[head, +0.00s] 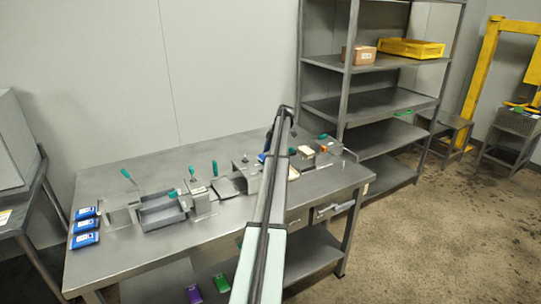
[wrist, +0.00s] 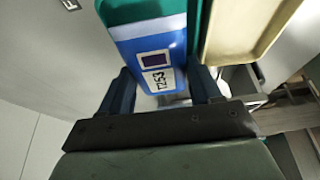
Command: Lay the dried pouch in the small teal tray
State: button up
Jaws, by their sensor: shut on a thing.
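My gripper (wrist: 163,90) is shut on a blue pouch (wrist: 148,50) with a white label printed "CS27" or similar, seen upside down. The pouch stands out between the two dark fingers. A teal surface, seemingly the small teal tray (wrist: 200,30), shows behind and to the right of the pouch in the wrist view; the pouch hides most of it. I cannot tell whether the pouch touches it. In the head view my arm covers the gripper and most of this spot.
A cream tray (wrist: 240,30) lies right beside the teal surface. The steel table (head: 120,255) holds several metal fixtures with teal handles, a grey tray (head: 162,216) and blue pouches (head: 85,226) at the left. A shelf rack (head: 370,105) stands behind the table's right end.

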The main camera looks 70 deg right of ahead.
jog(key=shift+f, duration=0.5)
jog(key=shift+f, duration=0.6)
jog(key=o, duration=1.2)
jog(key=v, duration=1.3)
jog(key=shift+a+r, duration=0.15)
jog(key=shift+w, duration=0.1)
